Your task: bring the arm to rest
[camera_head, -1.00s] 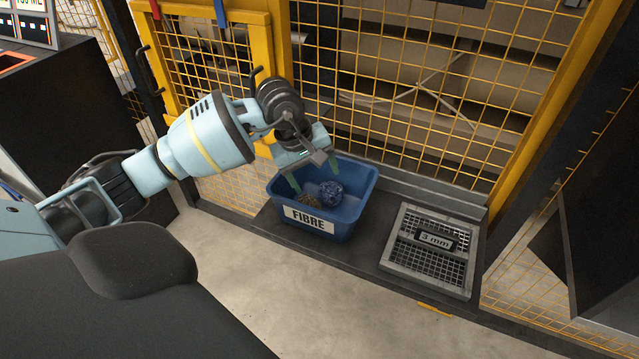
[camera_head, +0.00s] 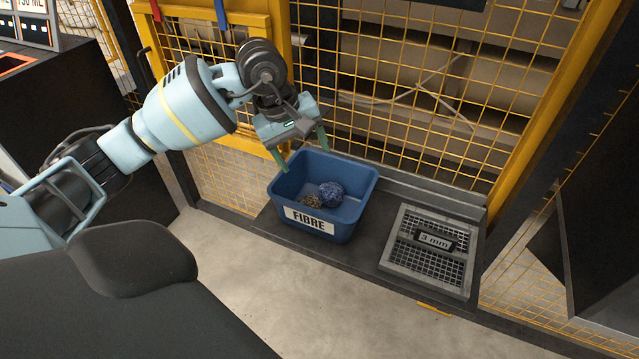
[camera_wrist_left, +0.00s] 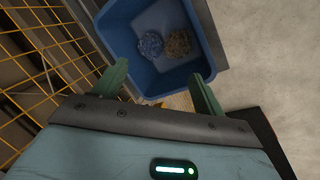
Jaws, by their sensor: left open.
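My left gripper (camera_head: 303,147) is open and empty, above the back left rim of the blue FIBRE bin (camera_head: 345,226). Its two green fingers are spread apart, and they also show in the left wrist view (camera_wrist_left: 162,86). The bin (camera_wrist_left: 216,40) stands upright and holds a blue ball-like bundle (camera_head: 331,194) and a smaller brown one (camera_head: 311,201). In the left wrist view the blue bundle (camera_wrist_left: 151,44) and the brown bundle (camera_wrist_left: 178,44) lie side by side, beyond the fingertips. My right gripper is not in view.
A grey mesh sieve marked 3 mm (camera_head: 431,250) lies right of the bin on the dark ledge (camera_head: 362,254). A yellow wire mesh fence (camera_head: 430,90) stands close behind the bin and gripper. The concrete floor in front (camera_head: 235,265) is clear.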

